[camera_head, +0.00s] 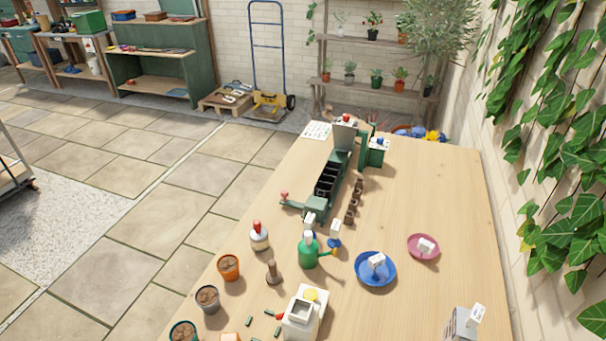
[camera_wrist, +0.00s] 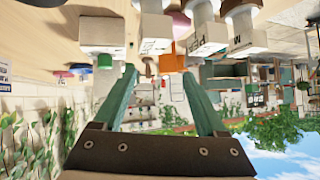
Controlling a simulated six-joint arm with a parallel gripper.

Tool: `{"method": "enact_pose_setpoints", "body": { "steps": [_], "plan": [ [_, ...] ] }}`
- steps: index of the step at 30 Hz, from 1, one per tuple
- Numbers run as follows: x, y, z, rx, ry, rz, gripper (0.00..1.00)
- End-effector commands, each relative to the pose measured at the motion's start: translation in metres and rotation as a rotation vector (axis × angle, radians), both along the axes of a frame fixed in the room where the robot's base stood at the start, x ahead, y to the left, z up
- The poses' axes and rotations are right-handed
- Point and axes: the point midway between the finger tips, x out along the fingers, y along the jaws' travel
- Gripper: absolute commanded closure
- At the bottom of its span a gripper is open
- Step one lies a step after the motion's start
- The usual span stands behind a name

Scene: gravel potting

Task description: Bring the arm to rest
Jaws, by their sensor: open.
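My gripper (camera_wrist: 159,76) shows in the wrist view with its two green fingers apart and nothing held between them. The dark brown palm with its screws fills the bottom of that view. The picture there is tilted, with the tabletop at the top and sky at the lower right. White blocks, one of them a white box (camera_wrist: 103,32), and an orange thing (camera_wrist: 172,62) lie beyond the fingertips, apart from them as far as I can tell. I cannot make out my gripper in the head view.
The right side is mostly clear. An ivy wall (camera_head: 560,130) borders the right.

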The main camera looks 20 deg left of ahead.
Motion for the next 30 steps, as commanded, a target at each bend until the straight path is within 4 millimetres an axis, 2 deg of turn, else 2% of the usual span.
{"method": "enact_pose_setpoints", "body": {
  "steps": [2, 4, 5, 6, 7, 8, 9, 11, 12, 15, 18, 22, 30],
  "plan": [
    [0.03, 0.001, -0.009, 0.154, 0.212, -0.223, 0.26],
    [0.058, 0.011, -0.005, 0.328, 0.447, -0.386, 0.26],
    [0.069, 0.014, 0.004, 0.386, 0.539, -0.399, 0.26],
    [0.083, 0.014, 0.024, 0.44, 0.645, -0.375, 0.26],
    [0.092, 0.006, 0.041, 0.464, 0.708, -0.34, 0.26],
    [0.098, -0.007, 0.058, 0.473, 0.757, -0.301, 0.26],
    [0.102, -0.032, 0.078, 0.464, 0.807, -0.26, 0.26],
    [0.098, -0.083, 0.1, 0.412, 0.863, -0.232, 0.26],
    [0.089, -0.12, 0.109, 0.36, 0.892, -0.242, 0.26],
    [0.058, -0.196, 0.119, 0.242, 0.955, -0.332, 0.26],
    [0.029, -0.241, 0.125, 0.171, 1.004, -0.437, 0.26],
    [0.01, -0.262, 0.127, 0.135, 1.038, -0.505, 0.26],
    [0.009, -0.263, 0.127, 0.131, 1.042, -0.507, 0.26]
  ]
}}
